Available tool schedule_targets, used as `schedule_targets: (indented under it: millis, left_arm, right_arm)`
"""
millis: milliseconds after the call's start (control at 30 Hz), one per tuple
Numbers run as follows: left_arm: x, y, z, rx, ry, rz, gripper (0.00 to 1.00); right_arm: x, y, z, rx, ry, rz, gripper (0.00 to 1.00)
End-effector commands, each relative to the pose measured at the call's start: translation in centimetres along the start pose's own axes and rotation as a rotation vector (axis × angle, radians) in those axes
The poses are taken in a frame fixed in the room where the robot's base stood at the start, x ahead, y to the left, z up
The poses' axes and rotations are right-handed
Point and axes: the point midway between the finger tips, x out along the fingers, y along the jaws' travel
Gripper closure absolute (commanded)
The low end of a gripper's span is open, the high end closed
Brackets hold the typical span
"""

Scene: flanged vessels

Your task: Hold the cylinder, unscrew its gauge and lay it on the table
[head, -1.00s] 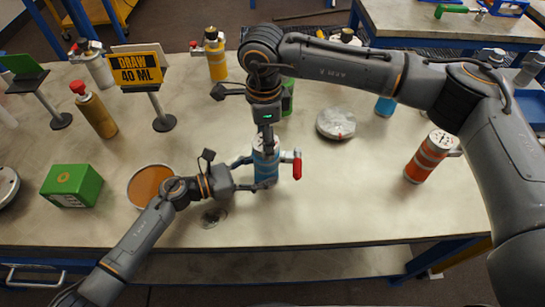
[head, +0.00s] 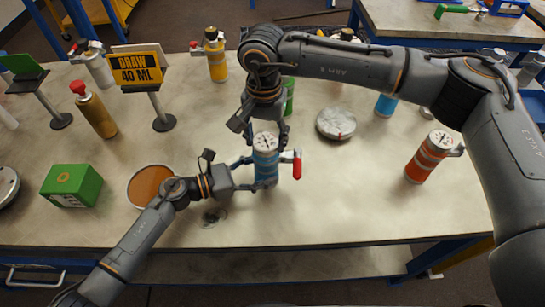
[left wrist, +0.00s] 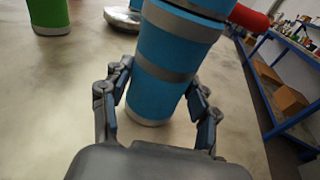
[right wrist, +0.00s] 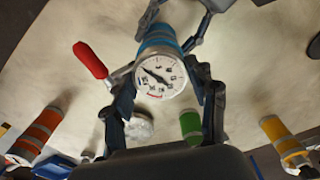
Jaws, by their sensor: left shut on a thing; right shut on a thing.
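The blue cylinder (head: 267,170) with grey bands stands upright near the table's front edge. It fills the middle of the left wrist view (left wrist: 165,65). My left gripper (head: 252,174) is shut around its body from the left. The round white gauge (head: 265,142) sits on the cylinder's top, and its dial faces the camera in the right wrist view (right wrist: 160,77). My right gripper (head: 265,134) is shut on the gauge from above, one finger on each side. Whether the gauge's thread is loose cannot be seen.
A red handle (head: 297,165) sticks out right of the cylinder. An orange-brown disc (head: 150,184) and green box (head: 72,185) lie left. A grey disc (head: 336,123) and orange cylinder (head: 428,157) are on the right. The front table area right of the cylinder is clear.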

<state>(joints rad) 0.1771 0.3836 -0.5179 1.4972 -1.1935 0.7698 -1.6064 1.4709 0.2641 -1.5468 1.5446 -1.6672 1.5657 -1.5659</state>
Motion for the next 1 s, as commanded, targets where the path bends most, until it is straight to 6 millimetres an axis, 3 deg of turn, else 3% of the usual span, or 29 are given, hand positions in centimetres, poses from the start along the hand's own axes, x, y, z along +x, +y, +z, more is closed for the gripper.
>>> schedule_targets:
  millis: [267,1000]
  left_arm:
    - [0.02,-0.02,0.01,0.0,0.0,0.0,0.65]
    - [0.01,0.0,0.0,0.0,0.0,0.0,0.65]
  right_arm:
    - [0.03,0.03,0.0,-0.053,0.0,0.001,0.83]
    - [-0.04,0.06,0.01,-1.067,-0.002,0.002,0.83]
